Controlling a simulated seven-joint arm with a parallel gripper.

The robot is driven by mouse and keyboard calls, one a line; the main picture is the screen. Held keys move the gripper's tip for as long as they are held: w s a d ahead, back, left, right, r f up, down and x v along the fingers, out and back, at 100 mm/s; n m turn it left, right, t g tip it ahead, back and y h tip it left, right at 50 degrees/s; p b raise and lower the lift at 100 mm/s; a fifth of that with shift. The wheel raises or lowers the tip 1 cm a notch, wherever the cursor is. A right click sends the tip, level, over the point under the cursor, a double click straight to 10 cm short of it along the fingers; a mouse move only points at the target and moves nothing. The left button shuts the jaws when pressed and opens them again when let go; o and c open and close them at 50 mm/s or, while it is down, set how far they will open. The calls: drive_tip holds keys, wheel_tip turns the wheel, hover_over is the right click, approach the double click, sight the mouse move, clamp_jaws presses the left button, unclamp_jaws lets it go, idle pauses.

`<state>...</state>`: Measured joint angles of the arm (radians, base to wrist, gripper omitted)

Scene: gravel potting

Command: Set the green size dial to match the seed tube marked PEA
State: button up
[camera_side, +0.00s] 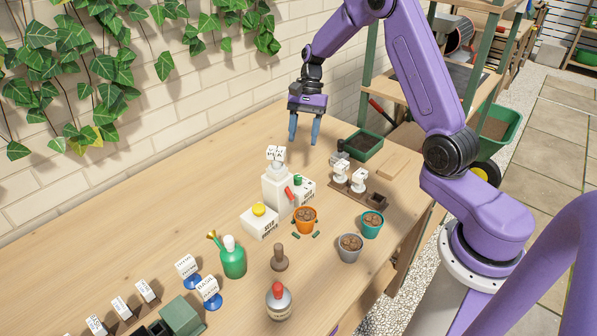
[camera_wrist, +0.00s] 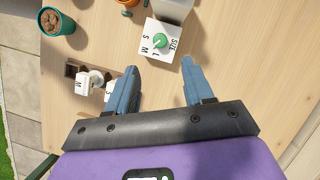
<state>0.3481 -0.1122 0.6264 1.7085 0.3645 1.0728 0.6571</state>
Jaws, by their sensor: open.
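The green size dial (camera_wrist: 160,42) sits on a white box (camera_wrist: 176,56) marked SIZE, with letters S, M and L around the knob. Which letter it points to is too small to tell. In the side view the dial (camera_side: 298,181) is beside a white dispenser (camera_side: 277,190) with a red lever. My gripper (camera_side: 304,138) is open and empty, pointing down, high above the table and behind the dial. In the wrist view the dial is just beyond my open fingertips (camera_wrist: 158,65). White lettered pieces (camera_side: 341,168) stand in a brown rack; I cannot read PEA on any.
Orange (camera_side: 305,221), grey (camera_side: 349,248) and teal (camera_side: 372,225) pots stand in front. A dark green tray (camera_side: 360,143) lies at the back right. The table's left middle (camera_side: 150,215) is clear.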

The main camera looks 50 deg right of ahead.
sight(298, 176)
drive_tip(key=x, duration=1.1)
drive_tip(key=shift+w, duration=0.1)
clamp_jaws()
